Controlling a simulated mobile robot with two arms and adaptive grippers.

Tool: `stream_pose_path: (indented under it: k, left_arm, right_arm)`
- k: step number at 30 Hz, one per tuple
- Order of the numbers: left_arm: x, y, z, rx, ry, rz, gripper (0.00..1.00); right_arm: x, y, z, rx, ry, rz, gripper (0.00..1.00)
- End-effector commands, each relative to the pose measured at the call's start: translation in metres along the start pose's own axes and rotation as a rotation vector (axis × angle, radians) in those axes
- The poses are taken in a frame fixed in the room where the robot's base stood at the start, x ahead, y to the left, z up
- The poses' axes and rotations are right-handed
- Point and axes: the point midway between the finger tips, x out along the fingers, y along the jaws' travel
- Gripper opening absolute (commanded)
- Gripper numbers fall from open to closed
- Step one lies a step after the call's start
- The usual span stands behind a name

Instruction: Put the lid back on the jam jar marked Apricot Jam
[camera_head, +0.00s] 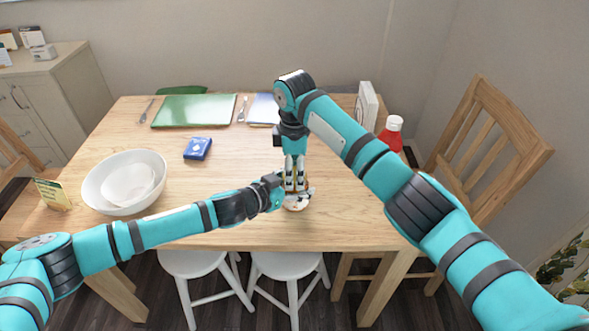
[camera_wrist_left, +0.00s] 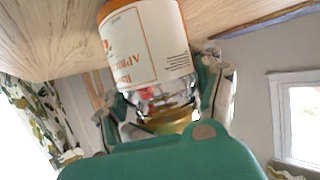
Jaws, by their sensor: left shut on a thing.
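The apricot jam jar (camera_wrist_left: 150,45) has a white label with orange bands and shows inverted in the left wrist view, where "APRICOT" can be read. My left gripper (camera_wrist_left: 165,108) is shut on it near its glass neck. A gold lid-like piece (camera_wrist_left: 178,124) shows at the mouth end, partly hidden by my gripper; I cannot tell whether it is seated. In the head view the jar (camera_head: 297,206) is near the table's front edge, mostly covered by the grippers. My right gripper (camera_head: 295,186) points straight down over it, fingers close together; its grasp is unclear.
On the wooden table (camera_head: 235,165) are stacked white bowls (camera_head: 103,190), a blue pack (camera_head: 197,148), a green placemat (camera_head: 193,110), a red bottle (camera_head: 391,134) and a white box (camera_head: 367,104). White stools (camera_head: 290,265) stand at the front. The table right of the jar is clear.

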Motion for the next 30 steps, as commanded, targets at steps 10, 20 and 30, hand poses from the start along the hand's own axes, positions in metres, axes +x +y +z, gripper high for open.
stream_pose_path:
  k: [10,20,30]
  left_arm:
    - [0.0001,0.0013,0.0004,0.000,0.000,0.003,0.00]
    - [0.0001,0.0014,0.0003,0.000,0.000,0.003,0.00]
    - [0.0001,0.0014,0.0003,0.000,0.000,0.003,0.00]
  right_arm:
    - [-0.0003,0.0005,-0.0003,0.025,0.001,0.002,0.16]
    - [0.0003,0.0001,-0.0009,0.650,0.003,0.000,0.16]
    - [-0.0001,0.0010,0.0003,0.850,0.002,0.003,0.16]
